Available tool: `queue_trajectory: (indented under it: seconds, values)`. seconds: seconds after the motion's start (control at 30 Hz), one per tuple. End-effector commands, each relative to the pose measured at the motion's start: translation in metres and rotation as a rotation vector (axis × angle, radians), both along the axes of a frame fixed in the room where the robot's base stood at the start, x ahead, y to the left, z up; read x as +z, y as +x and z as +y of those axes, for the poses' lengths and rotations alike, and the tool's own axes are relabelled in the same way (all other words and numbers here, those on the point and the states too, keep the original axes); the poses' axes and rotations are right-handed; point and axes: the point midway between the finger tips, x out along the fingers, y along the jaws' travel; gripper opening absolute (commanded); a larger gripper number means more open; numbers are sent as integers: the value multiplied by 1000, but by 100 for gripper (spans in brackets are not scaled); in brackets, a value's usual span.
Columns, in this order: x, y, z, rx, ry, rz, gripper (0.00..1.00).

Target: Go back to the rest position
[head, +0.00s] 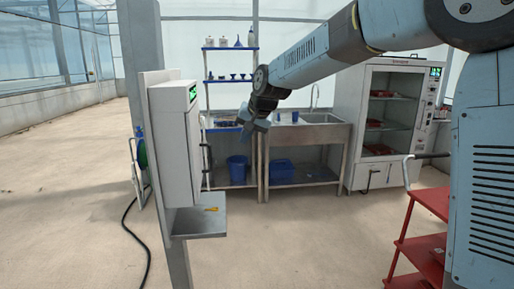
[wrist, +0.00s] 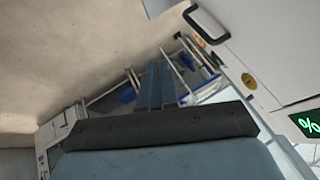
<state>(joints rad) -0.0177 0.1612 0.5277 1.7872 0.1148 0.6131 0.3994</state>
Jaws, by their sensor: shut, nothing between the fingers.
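My gripper (head: 249,127) hangs at the end of my raised arm in the head view, in front of the sink bench and the shelf rack. It is just right of the white control box (head: 177,150) on the post, apart from it. In the wrist view my gripper's fingers (wrist: 157,84) lie side by side, shut and empty. The control box's front also shows in the wrist view (wrist: 270,50), with a handle and a green display at the right.
A metal sink bench (head: 318,134) and a glass-front cabinet (head: 391,120) stand behind. A red cart (head: 418,255) is at the lower right. A small ledge (head: 200,222) with a yellow item juts below the box. A black hose lies on the floor at left. The middle floor is clear.

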Motion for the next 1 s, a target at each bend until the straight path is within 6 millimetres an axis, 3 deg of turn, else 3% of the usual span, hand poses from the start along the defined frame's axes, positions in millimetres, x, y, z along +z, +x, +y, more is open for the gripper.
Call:
queue_trajectory:
  seconds: [0.53,0.77,1.0]
  values:
    - [24,-119,-166,-62,-276,-67,0]
    - [21,-183,-231,-97,-345,-66,0]
    - [6,-253,-288,-126,-387,-53,0]
